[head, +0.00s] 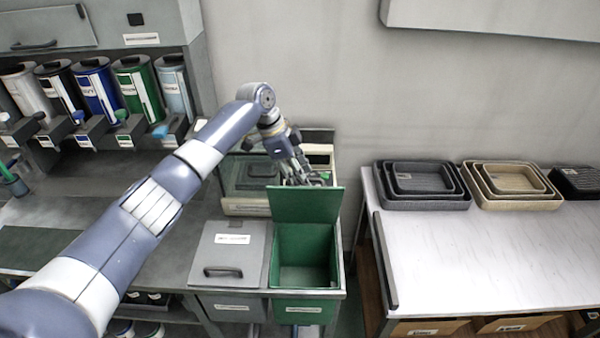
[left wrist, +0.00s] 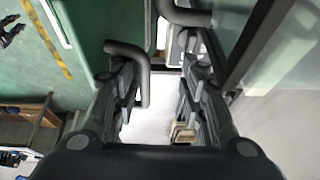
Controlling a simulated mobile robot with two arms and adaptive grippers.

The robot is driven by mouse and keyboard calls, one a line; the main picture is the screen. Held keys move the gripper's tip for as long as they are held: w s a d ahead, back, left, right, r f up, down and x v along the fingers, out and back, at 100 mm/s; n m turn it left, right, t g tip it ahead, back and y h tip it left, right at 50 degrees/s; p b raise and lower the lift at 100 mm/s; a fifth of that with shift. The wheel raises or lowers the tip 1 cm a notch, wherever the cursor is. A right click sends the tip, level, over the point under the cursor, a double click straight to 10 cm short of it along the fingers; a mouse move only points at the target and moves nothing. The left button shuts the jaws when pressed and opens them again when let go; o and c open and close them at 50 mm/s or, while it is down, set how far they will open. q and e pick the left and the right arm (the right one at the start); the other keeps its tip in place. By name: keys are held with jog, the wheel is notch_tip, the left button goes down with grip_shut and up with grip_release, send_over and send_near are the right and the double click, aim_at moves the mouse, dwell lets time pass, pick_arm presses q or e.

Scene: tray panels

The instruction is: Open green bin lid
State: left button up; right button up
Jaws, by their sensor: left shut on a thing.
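The green bin (head: 305,262) stands at the right end of the left counter, its inside showing empty. Its green lid (head: 306,205) is raised, standing about upright at the bin's back edge. My left gripper (head: 303,174) is behind the top of the lid, partly hidden by it. In the left wrist view my left gripper (left wrist: 158,75) has its fingers around a dark bent handle (left wrist: 136,58), and it is shut on this lid handle. The exact contact is hard to see. My right gripper is in neither view.
A grey bin with a shut lid (head: 230,252) stands left of the green bin. A clear-sided box (head: 247,172) is behind it. Colored dispensers line the back left. A white table (head: 450,255) with nested trays (head: 422,184) stands right, across a gap.

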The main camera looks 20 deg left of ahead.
pick_arm(q)
jog(key=shift+a+r, duration=0.1)
jog(key=shift+a, duration=0.3)
jog(key=shift+r, duration=0.1)
jog(key=v, duration=1.1)
jog(key=shift+d+r, duration=0.3)
jog(key=shift+r, duration=0.05)
jog(key=shift+s+a, duration=0.1)
jog(key=shift+s, duration=0.05)
